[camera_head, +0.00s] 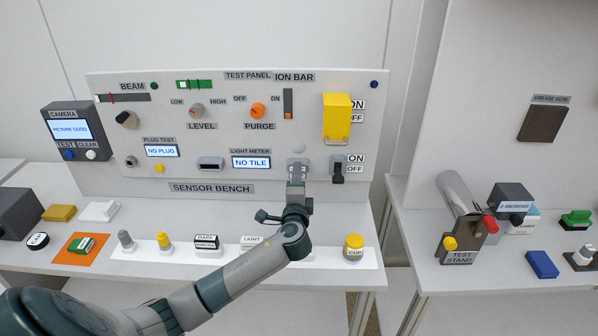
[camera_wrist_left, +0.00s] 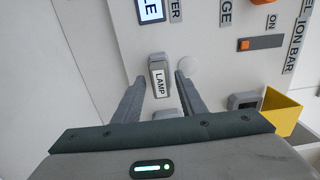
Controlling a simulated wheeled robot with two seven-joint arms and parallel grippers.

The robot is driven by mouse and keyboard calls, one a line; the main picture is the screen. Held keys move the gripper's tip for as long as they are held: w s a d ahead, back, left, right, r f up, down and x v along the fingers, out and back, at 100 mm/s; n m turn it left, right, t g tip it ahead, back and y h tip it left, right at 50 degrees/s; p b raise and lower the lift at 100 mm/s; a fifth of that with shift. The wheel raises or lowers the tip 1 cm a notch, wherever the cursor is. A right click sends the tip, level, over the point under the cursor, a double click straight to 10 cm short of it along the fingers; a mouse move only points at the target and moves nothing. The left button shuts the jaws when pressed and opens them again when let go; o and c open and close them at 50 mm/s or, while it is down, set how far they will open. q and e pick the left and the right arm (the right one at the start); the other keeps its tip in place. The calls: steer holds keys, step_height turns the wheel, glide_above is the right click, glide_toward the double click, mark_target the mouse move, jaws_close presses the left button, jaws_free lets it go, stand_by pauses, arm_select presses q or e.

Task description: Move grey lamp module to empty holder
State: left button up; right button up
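A small grey block with a white LAMP label (camera_wrist_left: 160,82) stands on the panel face in the left wrist view. It lies between the two fingertips of my left gripper (camera_wrist_left: 160,88), with a narrow gap seen on each side. The gripper is open and does not appear to grip it. In the head view my left gripper (camera_head: 297,168) is at the lower middle of the panel and hides most of the block. A grey holder-like fitting with a dark slot (camera_head: 210,163) sits left of the NO TILE display; I cannot tell whether it is the empty holder. My right gripper is out of view.
Right of my gripper are a dark grey ON/OFF fitting (camera_head: 338,172) and a yellow cover (camera_head: 337,118). Below, a white strip (camera_head: 330,256) bears small parts and a yellow cup (camera_head: 353,247). A test stand (camera_head: 466,240) is on the right bench, across a gap.

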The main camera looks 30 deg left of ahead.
arm_select(q)
jaws_close()
steer(key=shift+p+v, duration=0.3)
steer(key=shift+v, duration=0.5)
stand_by(0.9)
steer(key=shift+p+v, duration=0.5)
steer(key=shift+v, duration=1.25)
steer(key=shift+d, duration=0.1)
